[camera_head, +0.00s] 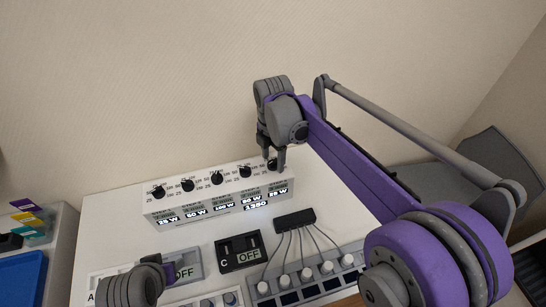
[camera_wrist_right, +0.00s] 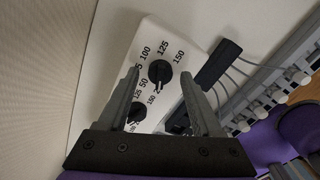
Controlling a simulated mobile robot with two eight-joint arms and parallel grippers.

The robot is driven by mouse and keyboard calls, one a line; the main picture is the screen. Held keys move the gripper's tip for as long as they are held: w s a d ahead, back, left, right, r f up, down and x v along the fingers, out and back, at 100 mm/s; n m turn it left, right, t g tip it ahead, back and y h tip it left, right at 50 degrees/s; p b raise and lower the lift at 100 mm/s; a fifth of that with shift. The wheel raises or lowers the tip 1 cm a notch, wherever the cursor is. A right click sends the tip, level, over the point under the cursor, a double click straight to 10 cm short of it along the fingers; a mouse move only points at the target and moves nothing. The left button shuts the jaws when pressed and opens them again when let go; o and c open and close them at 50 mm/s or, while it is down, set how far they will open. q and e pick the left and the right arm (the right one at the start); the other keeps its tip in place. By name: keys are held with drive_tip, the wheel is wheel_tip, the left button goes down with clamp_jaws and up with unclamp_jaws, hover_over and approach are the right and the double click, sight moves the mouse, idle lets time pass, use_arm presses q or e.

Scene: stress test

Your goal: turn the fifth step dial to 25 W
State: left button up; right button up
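A white box (camera_head: 212,204) stands on the panel with a row of black step dials along its top. The fifth dial (camera_head: 272,164) is at the right end, partly hidden by my right gripper (camera_head: 272,156), which points down at it. In the wrist view my right gripper (camera_wrist_right: 160,75) is open, its fingers on either side of a black dial (camera_wrist_right: 160,72) with a gap on each side. The dial's white mark points down toward a partly hidden number.
Another dial (camera_wrist_right: 137,112) sits close to one finger. A blue tray (camera_head: 22,278) lies at the left. The wall is close behind.

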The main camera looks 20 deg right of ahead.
sight(273, 161)
idle(0.3)
wheel_tip(273, 161, up, 11)
drive_tip(key=shift+p, duration=0.35)
drive_tip(key=shift+f, duration=0.15)
